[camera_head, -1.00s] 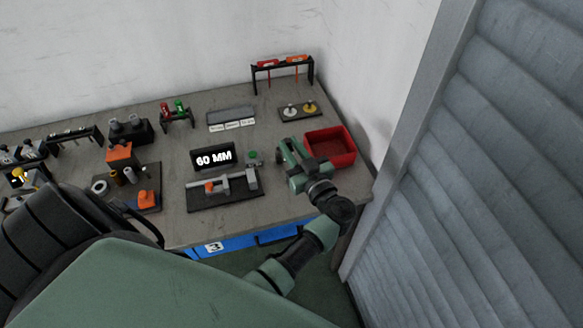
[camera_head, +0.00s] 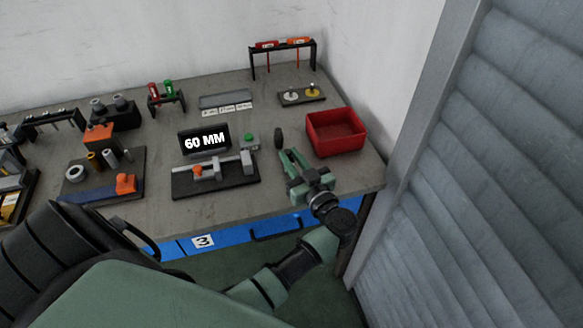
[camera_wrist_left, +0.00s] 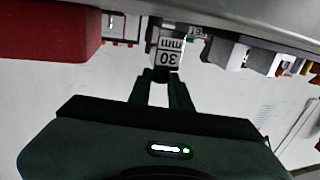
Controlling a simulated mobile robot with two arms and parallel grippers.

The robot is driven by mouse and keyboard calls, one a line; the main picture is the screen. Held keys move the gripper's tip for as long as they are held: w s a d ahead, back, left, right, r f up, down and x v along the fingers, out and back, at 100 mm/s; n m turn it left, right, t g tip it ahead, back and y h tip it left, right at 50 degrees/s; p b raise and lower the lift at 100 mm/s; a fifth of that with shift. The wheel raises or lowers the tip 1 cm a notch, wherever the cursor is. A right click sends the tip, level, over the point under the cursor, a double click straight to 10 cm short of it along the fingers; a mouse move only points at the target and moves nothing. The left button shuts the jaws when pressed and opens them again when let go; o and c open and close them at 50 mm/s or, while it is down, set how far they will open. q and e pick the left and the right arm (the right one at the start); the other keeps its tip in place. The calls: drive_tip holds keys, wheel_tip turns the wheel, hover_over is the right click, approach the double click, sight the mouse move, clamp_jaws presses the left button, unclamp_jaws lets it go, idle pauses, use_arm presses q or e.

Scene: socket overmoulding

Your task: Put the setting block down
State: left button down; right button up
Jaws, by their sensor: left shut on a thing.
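My left gripper (camera_head: 284,154) is over the right part of the bench, between the gauge and the red bin. A small dark piece (camera_head: 278,138) is at its fingertips. In the left wrist view the fingers (camera_wrist_left: 161,80) close on a dark end, with a grey block labelled "30 mm" (camera_wrist_left: 169,50) directly beyond, which I take as the setting block. Whether it touches the bench is unclear. The gauge (camera_head: 215,170) with an orange slider lies left of the gripper, in front of a display (camera_head: 204,141) reading "60 MM". My right gripper is not in view.
The red bin (camera_head: 336,133) is close on the right. A green button box (camera_head: 249,139) stands beside the display. A small tray with two knobs (camera_head: 301,96) and a black rack (camera_head: 283,46) are behind.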

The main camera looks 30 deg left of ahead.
use_arm(q)
drive_tip(key=shift+f, duration=0.55)
drive_tip(key=shift+r, duration=0.15)
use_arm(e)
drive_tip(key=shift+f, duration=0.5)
use_arm(q)
drive_tip(key=c, duration=1.3)
unclamp_jaws()
drive_tip(key=shift+f, duration=0.2)
